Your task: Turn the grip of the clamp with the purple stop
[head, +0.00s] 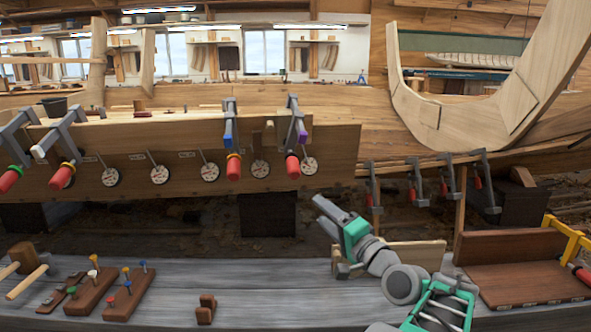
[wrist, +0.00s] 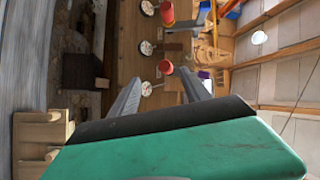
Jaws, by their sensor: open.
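The clamp with the purple stop (head: 301,132) hangs on the plank edge, and its red grip (head: 293,166) points down in front of the board. In the wrist view, which is turned sideways, the purple stop (wrist: 204,75) lies right of the red grip (wrist: 165,68). My gripper (head: 322,209) is open and empty, below and right of the grip in the head view, pointing up and left. In the wrist view the grip appears between the fingertips of my gripper (wrist: 161,74), but looks farther off and apart from them.
A similar clamp with a blue stop (head: 228,134) and red grip hangs just left. More clamps hang at far left. Several white dials (head: 209,172) line the board. A grey bench (head: 250,290) with tools and pegged blocks lies below. Open space separates bench and board.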

